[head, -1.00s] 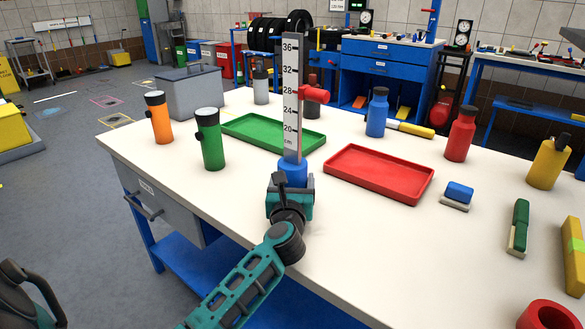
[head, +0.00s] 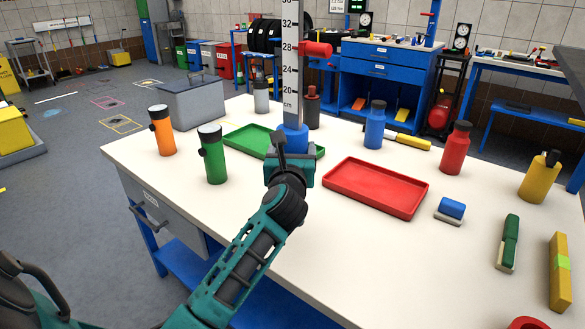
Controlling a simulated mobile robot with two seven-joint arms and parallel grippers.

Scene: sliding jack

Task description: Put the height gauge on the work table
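The height gauge (head: 292,85) is a tall upright grey-white scale with black numbers, a red slider and a blue base; its top is cut off by the upper edge of the head view. My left gripper (head: 290,160) is at the blue base and moves with it, shut on it; the fingers are mostly hidden behind the wrist. The gauge shows over the work table (head: 270,215), in front of the green tray. I cannot tell whether its base touches the tabletop. My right gripper is not in view.
A green tray (head: 245,138) lies behind the gauge and a red tray (head: 375,190) to its right. Orange (head: 162,130) and green (head: 212,155) torches stand left. Blue (head: 375,125) and red (head: 455,148) bottles stand at the back right.

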